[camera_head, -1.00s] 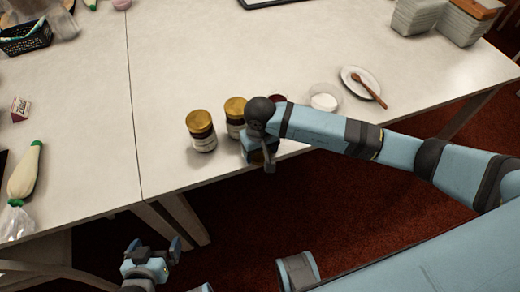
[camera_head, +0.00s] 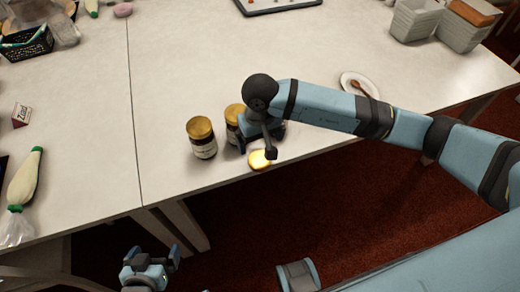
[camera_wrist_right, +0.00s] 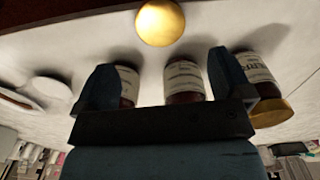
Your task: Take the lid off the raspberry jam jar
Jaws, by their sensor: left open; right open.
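A gold lid (camera_head: 260,159) lies on the table near its front edge; it also shows in the right wrist view (camera_wrist_right: 160,22). Left of it stands a jar (camera_head: 202,140) with its gold lid on. A second gold-lidded jar (camera_head: 235,115) stands beside it, partly hidden by my right arm. The right wrist view shows three jars, one (camera_wrist_right: 128,85) at the left; finger and palm hide some tops. I cannot read which is raspberry. My right gripper (camera_wrist_right: 160,85) is open and empty, just behind the loose lid. My left gripper (camera_head: 152,252) is open and empty, off the table's front.
A plate (camera_head: 360,84) with a wooden spoon lies to the right. White containers (camera_head: 415,18) stand at the far right. The middle of the table behind the jars is clear.

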